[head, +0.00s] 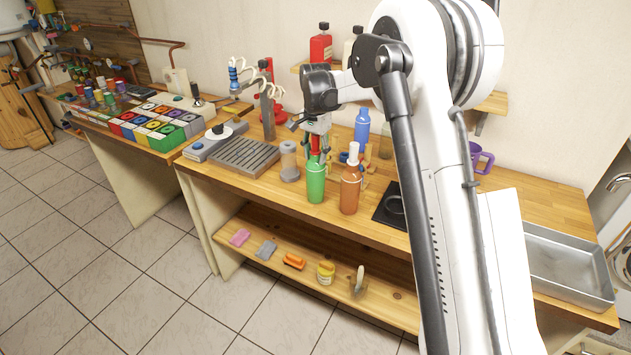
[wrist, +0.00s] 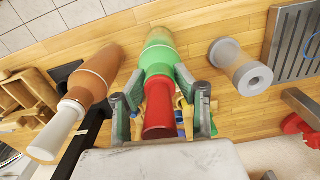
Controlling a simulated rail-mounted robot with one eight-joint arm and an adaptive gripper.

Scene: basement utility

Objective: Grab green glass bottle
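The green glass bottle (head: 316,184) stands upright on the wooden workbench, with a red top. In the wrist view the green bottle (wrist: 158,56) points its red top (wrist: 160,108) toward the camera. My gripper (head: 317,142) is above the bottle, pointing down. In the wrist view my gripper (wrist: 159,78) is open, with one finger on each side of the red top and neck. Narrow gaps seem to show between the fingers and the bottle. The bottle's base is partly hidden behind its own body in the wrist view.
A brown bottle with a white top (head: 350,188) stands close to the right of the green one. A grey cylinder (head: 289,160) stands to its left. A blue bottle (head: 362,126) is behind. A metal tray (head: 566,262) lies at the bench's right end.

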